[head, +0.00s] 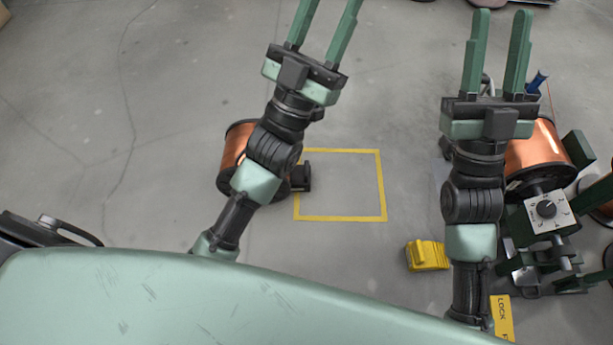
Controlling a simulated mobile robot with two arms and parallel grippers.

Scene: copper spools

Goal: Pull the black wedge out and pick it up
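The black wedge (302,177) is small and dark. It sits on the floor against the right side of a copper spool (232,150), by the left line of a yellow floor square. My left arm crosses over the spool and hides much of it; the wedge shows just right of the arm. My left gripper (328,22) is beyond the wedge at the top of the view, its fingers apart and their tips cut off by the frame edge. Nothing shows between them. My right gripper (498,50) is open and empty, far to the upper right of the wedge.
The yellow square (383,190) encloses bare floor. Another copper spool (535,146) and a green machine with a dial box (545,211) stand beside my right arm. The floor at left is clear.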

